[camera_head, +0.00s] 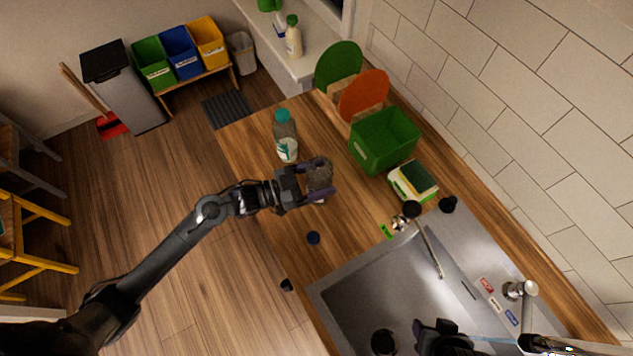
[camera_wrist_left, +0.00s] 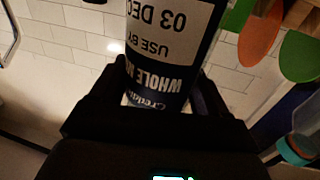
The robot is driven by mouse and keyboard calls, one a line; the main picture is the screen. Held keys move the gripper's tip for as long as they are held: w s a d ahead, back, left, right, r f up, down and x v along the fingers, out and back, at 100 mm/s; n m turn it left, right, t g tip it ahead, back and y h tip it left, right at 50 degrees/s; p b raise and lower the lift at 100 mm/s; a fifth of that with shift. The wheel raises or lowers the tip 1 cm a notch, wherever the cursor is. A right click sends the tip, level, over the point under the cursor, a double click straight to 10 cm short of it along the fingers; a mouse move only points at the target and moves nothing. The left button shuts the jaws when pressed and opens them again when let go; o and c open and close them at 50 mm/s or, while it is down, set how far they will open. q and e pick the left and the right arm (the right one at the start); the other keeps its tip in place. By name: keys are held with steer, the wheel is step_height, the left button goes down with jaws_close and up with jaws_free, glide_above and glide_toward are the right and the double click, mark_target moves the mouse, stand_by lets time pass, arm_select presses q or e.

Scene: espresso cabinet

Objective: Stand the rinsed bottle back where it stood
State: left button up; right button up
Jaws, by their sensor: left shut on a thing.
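My left gripper (camera_head: 318,188) is shut around a bottle (camera_head: 320,172), over the wooden counter. In the left wrist view the bottle (camera_wrist_left: 168,45) is dark with a white label reading whole milk and use by 03 Dec. The label reads inverted there, as the whole wrist view does, so the bottle looks upright. Whether its base touches the counter is hidden. A dark part of my right gripper (camera_head: 440,335) shows at the bottom edge over the sink; its fingers are unclear.
A teal-capped bottle (camera_head: 286,138) stands just behind the left gripper. A dark blue cap (camera_head: 313,238) lies on the counter. A green bin (camera_head: 384,140), a sponge holder (camera_head: 412,182) and the steel sink (camera_head: 400,275) are to the right. Counter (camera_head: 350,225) between gripper and sink is mostly clear.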

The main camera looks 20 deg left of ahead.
arm_select(q)
steer(key=shift+w+a+f, duration=0.15)
steer(key=shift+a+f, duration=0.05)
steer(key=shift+f, duration=0.9)
steer(key=shift+w+a+f, duration=0.1)
steer(key=shift+a+f, duration=0.1)
steer(key=shift+f, duration=0.9)
